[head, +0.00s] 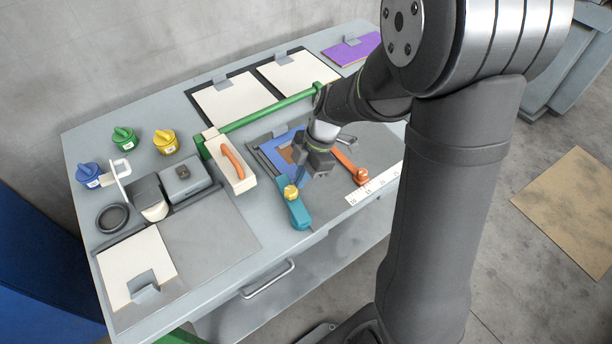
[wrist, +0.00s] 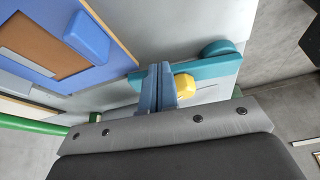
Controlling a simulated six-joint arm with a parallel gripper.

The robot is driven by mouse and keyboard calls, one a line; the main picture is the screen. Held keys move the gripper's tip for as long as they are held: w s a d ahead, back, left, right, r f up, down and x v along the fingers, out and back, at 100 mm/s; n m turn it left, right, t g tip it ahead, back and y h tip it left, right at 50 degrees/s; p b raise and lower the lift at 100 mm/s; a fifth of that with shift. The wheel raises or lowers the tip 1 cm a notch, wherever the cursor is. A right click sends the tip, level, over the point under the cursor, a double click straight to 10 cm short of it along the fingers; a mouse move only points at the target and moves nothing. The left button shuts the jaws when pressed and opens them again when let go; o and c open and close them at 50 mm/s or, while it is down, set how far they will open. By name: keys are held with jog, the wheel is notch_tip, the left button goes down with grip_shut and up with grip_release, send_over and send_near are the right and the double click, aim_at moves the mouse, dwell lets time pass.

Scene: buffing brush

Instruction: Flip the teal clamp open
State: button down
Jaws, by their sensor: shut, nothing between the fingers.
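The teal clamp (head: 299,212) is near the front edge of the table, with a yellow knob (head: 291,192) on it. In the wrist view the teal clamp (wrist: 215,68) runs across the upper middle, and the yellow knob (wrist: 184,88) is just right of my fingers. My gripper (wrist: 157,70) is shut and empty, its fingertips over the clamp bar and hiding part of it. I cannot tell whether they touch it. In the head view my gripper (head: 308,174) is just behind and right of the clamp. The blue frame (head: 270,146) with a brown panel lies behind.
An orange clamp (head: 347,165) lies to the right, beside a white ruler (head: 375,185). A green rail (head: 265,112) runs behind the frame. A cream block with an orange handle (head: 233,165) stands left. Blue, green and yellow knobbed pots (head: 165,141) are farther left.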

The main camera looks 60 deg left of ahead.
aim_at(282, 189)
jog(key=s+n, duration=0.1)
jog(key=s+a+n+h, duration=0.1)
jog(key=n, duration=0.1)
jog(key=s+n, duration=0.1)
jog(key=shift+s+a+n+h, duration=0.15)
jog(key=shift+a+n+h, duration=0.15)
jog(key=shift+h, duration=0.1)
jog(key=shift+s+n, duration=0.3)
jog(key=shift+s, duration=0.95)
jog(key=shift+s+d+n+h, duration=0.1)
jog(key=shift+s+n+h, duration=0.2)
jog(key=shift+s+n, duration=0.4)
jog(key=shift+s+d, duration=0.1)
jog(key=shift+s, duration=0.35)
